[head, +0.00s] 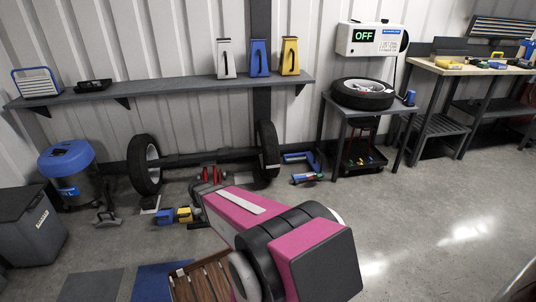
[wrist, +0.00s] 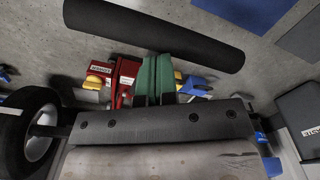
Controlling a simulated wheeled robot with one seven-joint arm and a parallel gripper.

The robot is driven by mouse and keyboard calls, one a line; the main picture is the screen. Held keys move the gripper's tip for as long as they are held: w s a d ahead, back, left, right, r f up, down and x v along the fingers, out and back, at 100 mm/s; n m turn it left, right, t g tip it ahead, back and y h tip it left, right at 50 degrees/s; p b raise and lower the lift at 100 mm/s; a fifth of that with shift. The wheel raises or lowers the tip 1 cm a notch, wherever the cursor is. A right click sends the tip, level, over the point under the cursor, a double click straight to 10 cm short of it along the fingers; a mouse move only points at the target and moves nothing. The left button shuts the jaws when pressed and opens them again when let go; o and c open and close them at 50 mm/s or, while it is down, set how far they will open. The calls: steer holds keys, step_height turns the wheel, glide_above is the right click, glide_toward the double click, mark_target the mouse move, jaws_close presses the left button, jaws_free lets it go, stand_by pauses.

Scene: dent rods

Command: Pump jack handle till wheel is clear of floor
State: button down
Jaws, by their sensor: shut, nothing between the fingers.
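In the wrist view a thick black bar (wrist: 155,36), which looks like the jack handle, crosses the top. My gripper (wrist: 155,60) has two green fingers pressed together, empty, with their tips just below the bar in the picture; I cannot tell whether they touch it. A red body with white labels (wrist: 126,72), possibly the jack, shows beside the fingers. In the head view my arm hides the handle and most of the gripper. An axle joins the left wheel (head: 146,165) and the right wheel (head: 268,150). Whether either wheel clears the floor is not clear.
Yellow and blue blocks (head: 178,215) lie on the floor near the left wheel. Blue and red tools (head: 303,170) lie right of the axle. A blue-lidded bin (head: 67,160) stands left, a tire table (head: 345,108) at right. The right floor is clear.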

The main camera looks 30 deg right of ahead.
mark_target(204, 223)
steer(key=w+d+r, duration=0.3)
steer(key=w+r, duration=0.6)
steer(key=r, duration=0.5)
steer(key=shift+w+r, duration=0.25)
steer(key=shift+w, duration=0.05)
steer(key=s+a+f, duration=0.1)
steer(key=s+f, duration=0.2)
steer(key=f, duration=0.3)
steer(key=s+a+f, duration=0.1)
steer(key=s+f, duration=0.3)
steer(key=f, duration=0.2)
steer(key=s+a+f, duration=0.1)
steer(key=s+f, duration=0.2)
steer(key=f, duration=0.3)
steer(key=shift+s+a+f, duration=0.15)
steer(key=shift+s+a, duration=0.1)
